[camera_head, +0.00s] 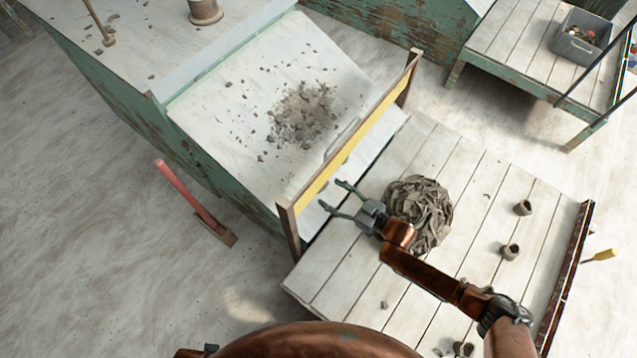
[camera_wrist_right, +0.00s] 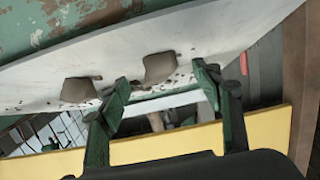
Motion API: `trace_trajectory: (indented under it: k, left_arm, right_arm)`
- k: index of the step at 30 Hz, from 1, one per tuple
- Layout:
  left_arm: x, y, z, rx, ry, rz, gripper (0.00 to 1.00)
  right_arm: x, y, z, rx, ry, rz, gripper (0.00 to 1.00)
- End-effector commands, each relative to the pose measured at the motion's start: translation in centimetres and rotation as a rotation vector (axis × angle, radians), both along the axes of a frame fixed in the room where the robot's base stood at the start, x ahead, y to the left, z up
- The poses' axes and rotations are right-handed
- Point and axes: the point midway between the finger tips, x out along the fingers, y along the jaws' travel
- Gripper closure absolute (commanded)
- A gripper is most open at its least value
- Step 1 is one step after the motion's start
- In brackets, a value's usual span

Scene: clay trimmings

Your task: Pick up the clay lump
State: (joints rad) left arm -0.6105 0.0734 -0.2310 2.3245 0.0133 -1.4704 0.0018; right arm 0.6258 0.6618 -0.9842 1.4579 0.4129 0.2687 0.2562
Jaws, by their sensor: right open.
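A large heap of grey-brown clay trimmings (camera_head: 420,212) lies on the plank table, and a scattered pile of grey crumbs (camera_head: 302,115) lies on the sloping white board. Which of these is the clay lump I cannot tell. My right gripper (camera_head: 330,194) is open and empty, beside the yellow bar and left of the heap. In the right wrist view its two green fingers (camera_wrist_right: 163,84) stand apart, with nothing between them. Beyond them a brown-grey piece (camera_wrist_right: 159,67) and another brown-grey piece (camera_wrist_right: 78,90) show against a white surface. My left gripper is out of view.
A yellow bar on wooden posts (camera_head: 350,150) stands between the sloping board and the plank table (camera_head: 330,285). Two small pots (camera_head: 522,207) sit on the table's right side. A grey bin (camera_head: 580,38) stands on a back table. A red-handled tool (camera_head: 185,192) stands on the floor.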

Motion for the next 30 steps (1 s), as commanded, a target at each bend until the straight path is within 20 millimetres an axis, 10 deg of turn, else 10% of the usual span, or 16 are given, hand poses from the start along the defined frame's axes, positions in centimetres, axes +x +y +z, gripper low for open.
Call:
trace_trajectory:
  k: [6,20,30]
  left_arm:
    - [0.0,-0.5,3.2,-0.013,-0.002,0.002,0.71]
    - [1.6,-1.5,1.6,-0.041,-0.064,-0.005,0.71]
    - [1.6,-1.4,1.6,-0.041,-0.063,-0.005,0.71]
  right_arm:
    - [1.3,1.8,-0.8,0.003,0.002,0.001,0.41]
    - [2.4,3.1,-0.8,0.0,0.001,-0.001,0.41]
    - [2.4,3.1,-0.8,0.0,0.001,-0.001,0.63]
